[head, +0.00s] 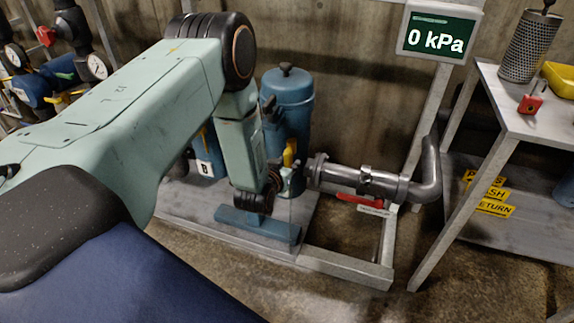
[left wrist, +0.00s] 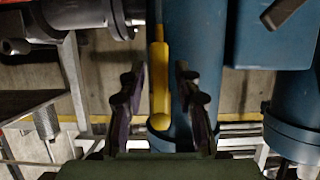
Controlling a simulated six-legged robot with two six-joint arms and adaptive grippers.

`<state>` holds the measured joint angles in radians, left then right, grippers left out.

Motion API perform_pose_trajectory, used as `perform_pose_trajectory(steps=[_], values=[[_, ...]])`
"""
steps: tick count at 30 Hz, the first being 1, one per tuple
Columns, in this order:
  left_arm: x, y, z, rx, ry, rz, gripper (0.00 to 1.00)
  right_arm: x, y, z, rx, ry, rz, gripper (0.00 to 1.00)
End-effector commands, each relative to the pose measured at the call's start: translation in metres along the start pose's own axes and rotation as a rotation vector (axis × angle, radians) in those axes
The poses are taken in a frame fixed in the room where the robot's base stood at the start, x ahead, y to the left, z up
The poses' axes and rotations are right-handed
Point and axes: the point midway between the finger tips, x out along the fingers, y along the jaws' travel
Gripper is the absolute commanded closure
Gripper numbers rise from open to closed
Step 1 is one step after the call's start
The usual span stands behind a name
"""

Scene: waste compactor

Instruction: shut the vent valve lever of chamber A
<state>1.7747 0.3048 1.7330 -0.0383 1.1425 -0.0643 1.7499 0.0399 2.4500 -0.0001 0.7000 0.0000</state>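A yellow lever (head: 290,152) stands upright on the front of a blue chamber (head: 289,95) with a domed lid. The chamber's own letter is hidden, but a "B" shows on the blue body (head: 207,166) to its left. My left gripper (head: 272,182) is low in front of the blue chamber, close to the lever. In the left wrist view the yellow lever (left wrist: 160,85) runs down between the two spread dark fingers of my left gripper (left wrist: 160,98), with a gap on each side. My right gripper is not in view.
A steel pipe (head: 365,180) with an elbow leaves the chamber to the right. A red handle (head: 359,199) with a tag sits below it. A display (head: 440,30) reads 0 kPa. A grey table (head: 515,115) stands at the right, holding a mesh cylinder (head: 530,45) and a red padlock (head: 531,103).

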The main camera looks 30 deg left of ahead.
Motion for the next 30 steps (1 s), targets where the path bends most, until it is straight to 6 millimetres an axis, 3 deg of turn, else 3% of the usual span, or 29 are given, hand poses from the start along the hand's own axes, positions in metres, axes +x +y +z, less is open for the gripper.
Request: perform_pose_trajectory(steps=[10,30], values=[[-0.0001,0.0001,-0.0001,0.0,0.0,0.0,1.0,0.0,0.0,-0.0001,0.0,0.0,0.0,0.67],[-0.0004,0.0,0.0006,0.008,-0.002,-0.002,1.0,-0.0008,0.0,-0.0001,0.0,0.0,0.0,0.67]])
